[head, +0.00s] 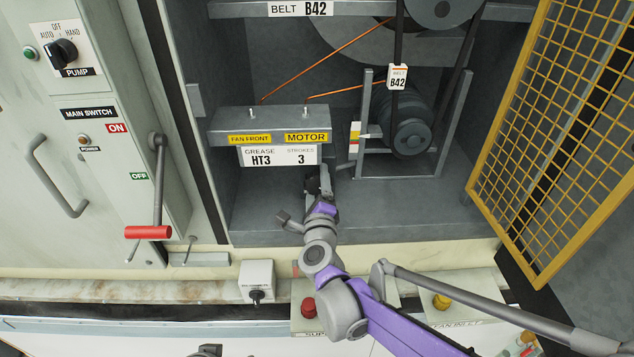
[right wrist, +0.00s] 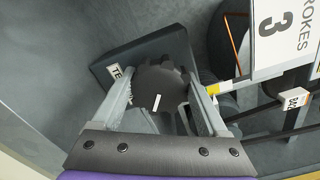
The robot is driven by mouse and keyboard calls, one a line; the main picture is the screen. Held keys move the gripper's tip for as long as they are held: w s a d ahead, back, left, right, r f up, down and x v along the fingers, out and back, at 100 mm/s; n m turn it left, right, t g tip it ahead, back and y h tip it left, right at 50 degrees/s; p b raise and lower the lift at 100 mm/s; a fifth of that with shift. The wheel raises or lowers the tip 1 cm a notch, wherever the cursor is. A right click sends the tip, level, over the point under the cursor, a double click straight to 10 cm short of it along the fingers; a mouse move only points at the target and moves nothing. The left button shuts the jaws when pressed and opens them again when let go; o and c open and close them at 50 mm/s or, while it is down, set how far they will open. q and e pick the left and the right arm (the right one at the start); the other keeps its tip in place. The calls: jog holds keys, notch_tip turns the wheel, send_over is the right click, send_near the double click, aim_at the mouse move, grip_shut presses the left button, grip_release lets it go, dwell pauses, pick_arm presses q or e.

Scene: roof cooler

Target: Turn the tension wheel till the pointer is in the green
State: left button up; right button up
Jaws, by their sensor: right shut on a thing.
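The tension wheel (right wrist: 160,88) is a dark lobed knob with a white mark, on a dark block whose label is partly hidden. My right gripper (right wrist: 163,98) is shut on the wheel, one finger on each side. In the head view the right gripper (head: 318,190) reaches in below the grease sign and hides most of the wheel. A small upright scale (head: 355,138) with coloured bands stands just right of the sign. Its green band and the exact pointer reading are too small to tell.
The grease sign (head: 280,155) hangs from a grey ledge (head: 225,122) just above my gripper. The motor (head: 408,130) and its belt are at the right. A yellow mesh door (head: 560,130) stands open on the right. A red-handled switch lever (head: 148,232) sticks out at left.

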jog(key=shift+m, duration=1.2)
jog(key=o, duration=1.3)
jog(key=shift+c, duration=0.2)
jog(key=shift+s, duration=0.1)
jog(key=s, duration=1)
jog(key=shift+s+d, duration=0.2)
jog(key=shift+s, duration=0.15)
jog(key=shift+r, duration=0.1)
